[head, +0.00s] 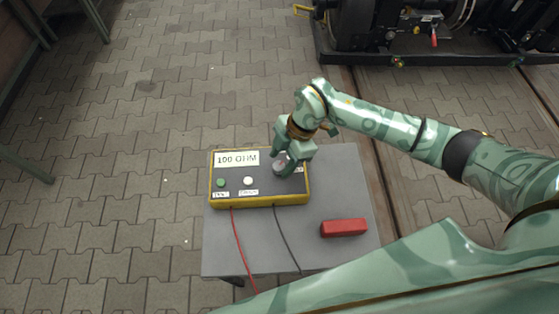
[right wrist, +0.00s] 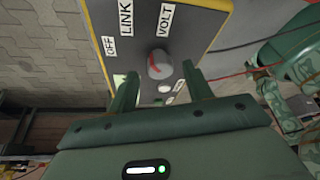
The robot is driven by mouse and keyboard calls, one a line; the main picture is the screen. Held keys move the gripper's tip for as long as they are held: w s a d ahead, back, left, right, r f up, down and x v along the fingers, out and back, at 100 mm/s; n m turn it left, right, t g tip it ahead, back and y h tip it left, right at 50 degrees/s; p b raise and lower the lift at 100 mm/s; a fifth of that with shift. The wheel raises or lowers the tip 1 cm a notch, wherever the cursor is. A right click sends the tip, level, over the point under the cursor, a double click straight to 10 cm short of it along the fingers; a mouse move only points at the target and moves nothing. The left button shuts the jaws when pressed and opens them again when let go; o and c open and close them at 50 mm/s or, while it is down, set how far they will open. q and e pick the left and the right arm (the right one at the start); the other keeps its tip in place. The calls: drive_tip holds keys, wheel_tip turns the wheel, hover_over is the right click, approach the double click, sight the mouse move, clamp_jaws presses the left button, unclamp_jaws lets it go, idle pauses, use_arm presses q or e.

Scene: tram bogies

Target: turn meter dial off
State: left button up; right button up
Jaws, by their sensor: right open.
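The meter is a yellow-edged box with a dark face (head: 231,183) on a grey table in the head view. Its display reads 100 OHM. The dial (head: 279,167) is at its right end, partly covered by my right gripper (head: 284,166). In the right wrist view the round grey dial (right wrist: 160,64) has a red mark on its left side. The labels OFF (right wrist: 109,45), LINK (right wrist: 125,17) and VOLT (right wrist: 165,19) surround it. I cannot tell which label the mark points at. My right gripper (right wrist: 160,72) is open, fingers either side of the dial; contact is unclear.
A dark bogie (head: 440,35) stands at the back right. Paving on the left is clear.

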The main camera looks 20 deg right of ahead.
drive_tip(key=shift+a+f, duration=0.2)
drive_tip(key=shift+f, duration=0.3)
drive_tip(key=shift+c, duration=0.2)
drive_tip(key=c, duration=0.9)
